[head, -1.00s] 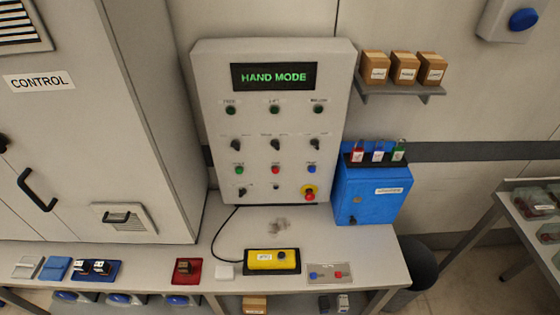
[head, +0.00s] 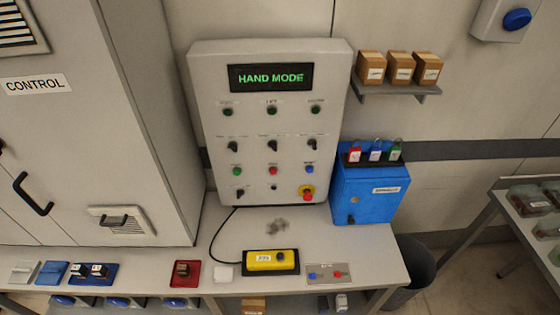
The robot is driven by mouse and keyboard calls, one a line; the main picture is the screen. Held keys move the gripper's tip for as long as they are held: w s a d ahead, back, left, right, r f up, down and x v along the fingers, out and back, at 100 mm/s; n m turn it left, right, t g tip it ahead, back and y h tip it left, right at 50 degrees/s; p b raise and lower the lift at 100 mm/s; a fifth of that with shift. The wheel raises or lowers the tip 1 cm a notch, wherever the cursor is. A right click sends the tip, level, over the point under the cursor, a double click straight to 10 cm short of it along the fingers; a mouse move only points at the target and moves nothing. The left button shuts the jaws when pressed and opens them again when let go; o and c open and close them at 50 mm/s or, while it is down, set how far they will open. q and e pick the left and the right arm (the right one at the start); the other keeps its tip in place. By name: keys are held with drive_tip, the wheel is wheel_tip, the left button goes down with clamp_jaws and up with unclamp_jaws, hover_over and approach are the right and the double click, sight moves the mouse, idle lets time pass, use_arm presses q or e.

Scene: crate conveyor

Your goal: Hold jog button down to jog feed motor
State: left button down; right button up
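A yellow pendant box (head: 262,261) with one dark round button (head: 280,257) lies in a dark holder on the bench. A black cable runs from it to the grey control panel (head: 210,130). Its label is too small to read surely, so I cannot tell whether its button is the jog button. The panel's display (head: 270,77) reads HAND MODE in green. Below it are three dark green lamps, three black selector switches, and a row of green (head: 235,171), red (head: 273,171) and blue (head: 309,169) buttons. Neither of my grippers is in view.
A blue lockbox (head: 372,195) with padlocks is right of the panel. A grey cabinet (head: 80,130) stands left.

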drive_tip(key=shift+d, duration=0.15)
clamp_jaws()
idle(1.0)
